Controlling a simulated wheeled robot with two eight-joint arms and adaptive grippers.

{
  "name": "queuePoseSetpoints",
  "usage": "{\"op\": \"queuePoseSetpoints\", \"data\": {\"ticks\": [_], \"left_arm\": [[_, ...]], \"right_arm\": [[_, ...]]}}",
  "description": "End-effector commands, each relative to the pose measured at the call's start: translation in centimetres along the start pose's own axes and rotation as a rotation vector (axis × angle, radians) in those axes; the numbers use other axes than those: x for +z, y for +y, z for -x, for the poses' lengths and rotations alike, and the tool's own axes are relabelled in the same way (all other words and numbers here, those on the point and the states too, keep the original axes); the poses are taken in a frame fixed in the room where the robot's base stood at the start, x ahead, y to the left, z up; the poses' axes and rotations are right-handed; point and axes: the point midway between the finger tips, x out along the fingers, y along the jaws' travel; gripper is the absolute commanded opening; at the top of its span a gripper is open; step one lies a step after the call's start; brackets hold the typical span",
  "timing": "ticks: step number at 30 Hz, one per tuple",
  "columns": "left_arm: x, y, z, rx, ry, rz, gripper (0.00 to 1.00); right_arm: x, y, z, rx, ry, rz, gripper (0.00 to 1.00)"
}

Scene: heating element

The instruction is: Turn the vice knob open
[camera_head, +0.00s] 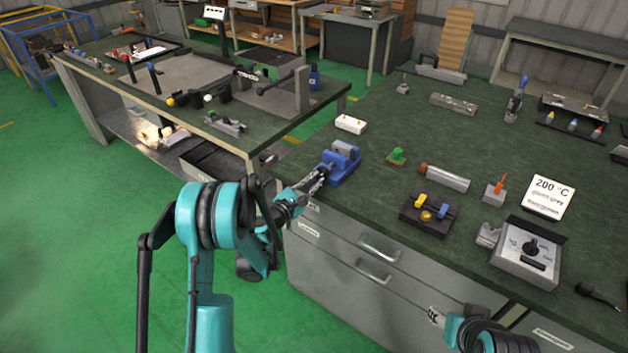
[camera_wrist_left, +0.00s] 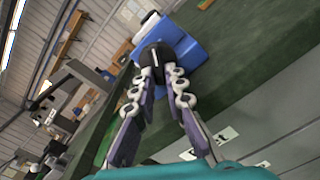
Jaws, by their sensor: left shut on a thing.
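The blue vice (camera_head: 341,165) stands at the near left edge of the green workbench. It also shows at the top of the left wrist view (camera_wrist_left: 183,45). Its dark knob (camera_wrist_left: 153,55) faces my left gripper. My left gripper (camera_head: 319,176) reaches the front of the vice, and its fingers are shut on the knob; in the left wrist view the fingertips (camera_wrist_left: 162,76) meet at it. The fingers hide part of the knob. My right gripper (camera_head: 436,314) is low, in front of the drawers, away from the vice; its finger gap is too small to read.
On the workbench are a white box (camera_head: 351,124), a green part (camera_head: 397,156), a metal cylinder (camera_head: 444,178), a black block (camera_head: 428,215) and a dial unit (camera_head: 527,252). Drawers (camera_head: 350,262) lie below the front edge. A second bench (camera_head: 330,88) stands left across a gap.

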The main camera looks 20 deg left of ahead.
Motion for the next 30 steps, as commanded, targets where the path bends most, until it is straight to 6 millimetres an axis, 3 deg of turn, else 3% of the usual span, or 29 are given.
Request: {"op": "queuePoseSetpoints", "data": {"ticks": [15, 30], "left_arm": [[0.05, -0.59, 0.03, -0.001, 0.001, 0.435, 0.0], [0.15, -0.81, 0.05, -0.002, 0.001, 0.604, 0.0]], "right_arm": [[0.02, 0.0, -0.02, 0.0, 0.0, 0.0, 0.47], [0.02, 0.0, -0.03, 0.0, 0.0, 0.0, 0.47]]}}
